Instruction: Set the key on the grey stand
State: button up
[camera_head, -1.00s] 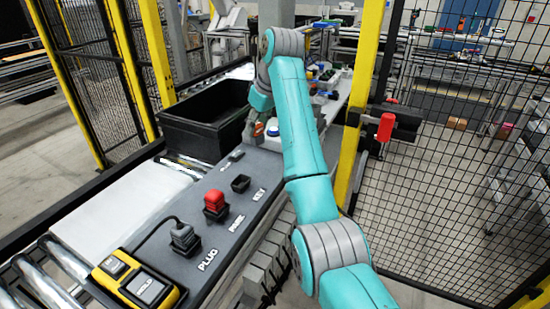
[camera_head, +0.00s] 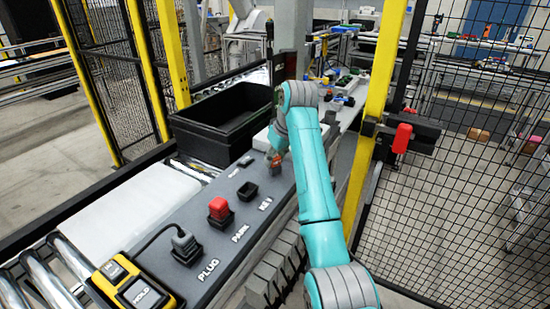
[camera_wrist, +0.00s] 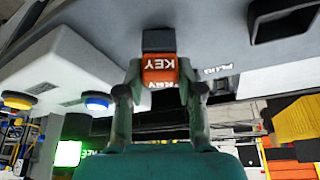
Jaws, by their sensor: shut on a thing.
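My gripper (camera_wrist: 160,95) is shut on the orange key (camera_wrist: 160,68), which is marked KEY and has a dark block at its far end. In the head view the key (camera_head: 276,158) shows as a small orange patch at my gripper (camera_head: 277,152), partly hidden by my arm. It is held over the grey console, beyond the empty dark socket (camera_head: 247,191) by the printed word KEY. A dark socket (camera_wrist: 285,20) also shows at the upper right of the wrist view, apart from the key. I cannot tell which part is the grey stand.
A red piece (camera_head: 219,208) and a grey corded plug (camera_head: 184,240) stand on the console (camera_head: 215,240). A yellow HOLD box (camera_head: 138,285) is at its near end. A black bin (camera_head: 222,128) and a white button box (camera_wrist: 60,75) are close by. A yellow post (camera_head: 380,85) stands right.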

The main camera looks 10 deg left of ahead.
jog(key=shift+f, duration=0.2)
jog(key=o, duration=1.1)
